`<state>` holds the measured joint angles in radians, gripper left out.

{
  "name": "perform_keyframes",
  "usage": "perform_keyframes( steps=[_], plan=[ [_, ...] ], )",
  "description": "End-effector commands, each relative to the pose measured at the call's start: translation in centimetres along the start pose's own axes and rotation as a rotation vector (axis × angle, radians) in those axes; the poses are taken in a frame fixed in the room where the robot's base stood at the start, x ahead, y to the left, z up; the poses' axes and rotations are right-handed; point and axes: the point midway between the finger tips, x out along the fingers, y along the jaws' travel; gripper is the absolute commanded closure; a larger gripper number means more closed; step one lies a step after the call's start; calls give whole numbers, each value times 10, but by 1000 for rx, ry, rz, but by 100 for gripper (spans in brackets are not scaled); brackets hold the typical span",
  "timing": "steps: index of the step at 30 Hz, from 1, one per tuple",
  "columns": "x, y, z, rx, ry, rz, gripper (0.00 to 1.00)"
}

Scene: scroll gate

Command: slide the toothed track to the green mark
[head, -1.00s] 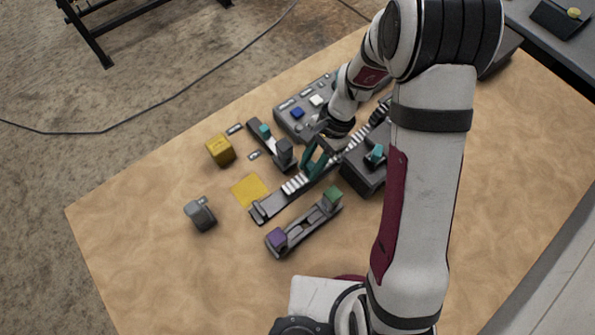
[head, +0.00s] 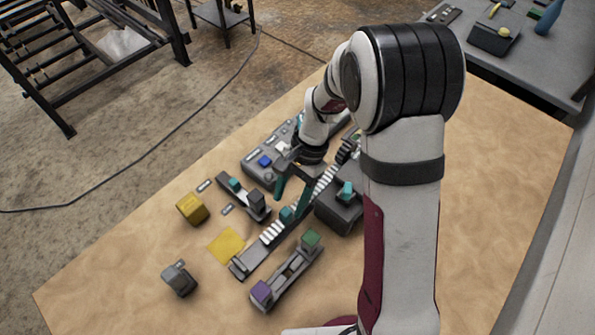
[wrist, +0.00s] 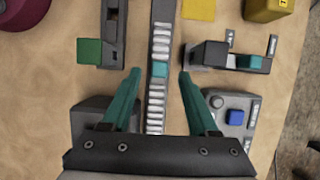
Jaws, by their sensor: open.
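The toothed track (head: 270,236) is a long dark grey strip with a row of white teeth, running diagonally across the table in the head view and upright in the wrist view (wrist: 161,45). A teal block (wrist: 160,69) sits on it, also seen in the head view (head: 287,214). My gripper (wrist: 159,74) is open, with one teal finger on each side of the track near the teal block and a gap to both. It also shows in the head view (head: 290,203). I cannot clearly pick out a green mark on the track.
A slotted rail with a green block (head: 310,239) and a purple block (head: 262,291) lies beside the track. A dark housing (head: 338,210) with a teal knob adjoins it. A button panel (head: 262,158), yellow square (head: 227,245), yellow block (head: 191,208) and grey block (head: 179,278) stand around.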

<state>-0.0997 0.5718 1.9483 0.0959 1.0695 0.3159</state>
Motion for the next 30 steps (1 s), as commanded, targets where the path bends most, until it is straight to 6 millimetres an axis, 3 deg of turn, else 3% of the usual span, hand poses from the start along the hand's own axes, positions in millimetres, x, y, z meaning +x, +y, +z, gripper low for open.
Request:
perform_keyframes(
  steps=[6,12,17,27,30],
  plan=[
    [-67,0,-1,2,4,-4,40],
    [-107,0,0,1,1,-1,40],
    [-116,0,0,1,1,1,40],
    [-115,0,0,1,0,1,40],
    [-122,9,9,-16,15,-6,40]
  ],
)
